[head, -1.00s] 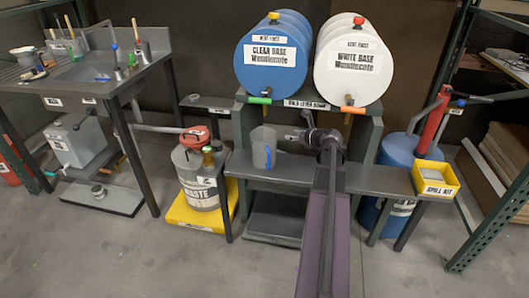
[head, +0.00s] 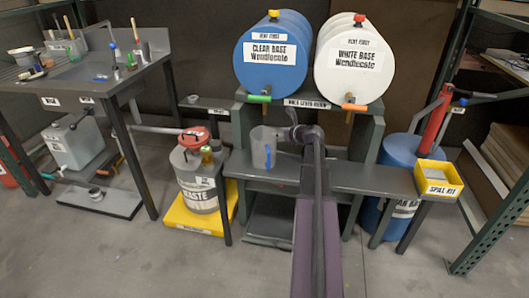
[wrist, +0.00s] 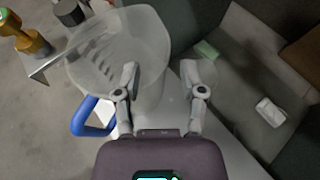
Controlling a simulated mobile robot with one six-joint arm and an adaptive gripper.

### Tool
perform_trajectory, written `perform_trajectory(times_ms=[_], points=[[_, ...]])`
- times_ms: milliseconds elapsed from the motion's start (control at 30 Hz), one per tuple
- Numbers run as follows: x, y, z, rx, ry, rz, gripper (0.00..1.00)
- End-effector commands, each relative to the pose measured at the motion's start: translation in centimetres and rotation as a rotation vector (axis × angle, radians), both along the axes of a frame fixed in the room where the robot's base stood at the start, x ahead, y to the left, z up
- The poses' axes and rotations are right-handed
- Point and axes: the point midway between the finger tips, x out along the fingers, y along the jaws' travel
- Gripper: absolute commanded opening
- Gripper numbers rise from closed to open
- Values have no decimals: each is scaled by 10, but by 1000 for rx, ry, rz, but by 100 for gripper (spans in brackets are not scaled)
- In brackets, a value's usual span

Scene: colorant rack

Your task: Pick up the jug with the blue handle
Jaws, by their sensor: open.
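The jug (head: 261,141) is clear grey with a blue handle (head: 268,157). It stands upright on the grey bench below the drums. In the wrist view the jug (wrist: 112,45) fills the upper left, with its blue handle (wrist: 78,120) toward the lower left. My gripper (wrist: 164,78) is open, its fingers spread beside the jug's right side. The left finger overlaps the jug's wall in the picture; whether it touches or reaches inside the mouth I cannot tell. In the head view my gripper (head: 288,134) is just right of the jug, partly hidden by my arm.
The blue drum (head: 272,75) and white drum (head: 354,85) lie above the bench (head: 375,180), with their taps over it. A grey waste can (head: 198,185) stands left on a yellow tray (head: 195,222). A yellow spill kit bin (head: 438,190) is at the right.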

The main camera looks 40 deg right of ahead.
Motion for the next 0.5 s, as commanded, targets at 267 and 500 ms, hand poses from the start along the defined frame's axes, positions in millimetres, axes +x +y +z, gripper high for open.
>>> perform_trajectory(times_ms=[267,500], points=[[6,-2,-3,0,0,0,53],[31,-9,-13,0,0,0,53]])
